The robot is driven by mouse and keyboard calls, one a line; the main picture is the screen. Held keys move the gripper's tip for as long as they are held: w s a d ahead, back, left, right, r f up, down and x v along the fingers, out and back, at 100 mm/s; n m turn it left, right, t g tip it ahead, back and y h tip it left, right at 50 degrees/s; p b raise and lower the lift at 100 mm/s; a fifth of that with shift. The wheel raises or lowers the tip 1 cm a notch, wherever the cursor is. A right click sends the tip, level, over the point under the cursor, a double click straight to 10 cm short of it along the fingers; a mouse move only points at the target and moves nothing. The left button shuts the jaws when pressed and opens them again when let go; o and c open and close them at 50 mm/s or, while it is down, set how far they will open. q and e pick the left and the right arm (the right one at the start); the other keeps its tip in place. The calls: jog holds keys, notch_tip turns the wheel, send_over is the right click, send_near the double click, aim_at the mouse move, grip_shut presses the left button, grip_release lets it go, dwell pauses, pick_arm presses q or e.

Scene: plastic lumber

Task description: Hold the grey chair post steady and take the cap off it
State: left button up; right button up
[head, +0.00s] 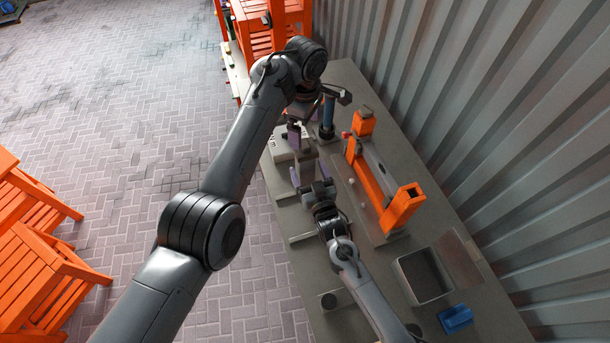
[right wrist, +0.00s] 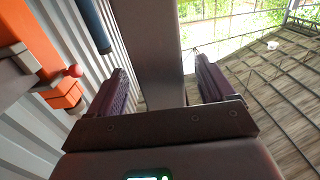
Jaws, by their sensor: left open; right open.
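The grey chair post (right wrist: 148,45) stands upright in the right wrist view, between the two purple finger pads of my right gripper (right wrist: 158,85). The pads stand apart, with a gap on the post's right side. In the head view my right gripper (head: 312,178) is low over the bench's near-left part, and the post is hard to make out among the grippers. My left gripper (head: 303,128) is open above and beyond it, partly hidden by its own arm. The cap cannot be made out in either view; the post's top is outside the right wrist view.
An orange clamp-like fixture (head: 372,185) stands on the grey bench (head: 345,85) to the right. A blue cylinder (head: 327,112) stands behind the grippers. A metal tray (head: 425,277) and blue block (head: 456,318) lie at the near right. A corrugated wall (head: 500,130) bounds the right side.

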jog(key=shift+x, duration=1.35)
jog(key=shift+c, duration=0.2)
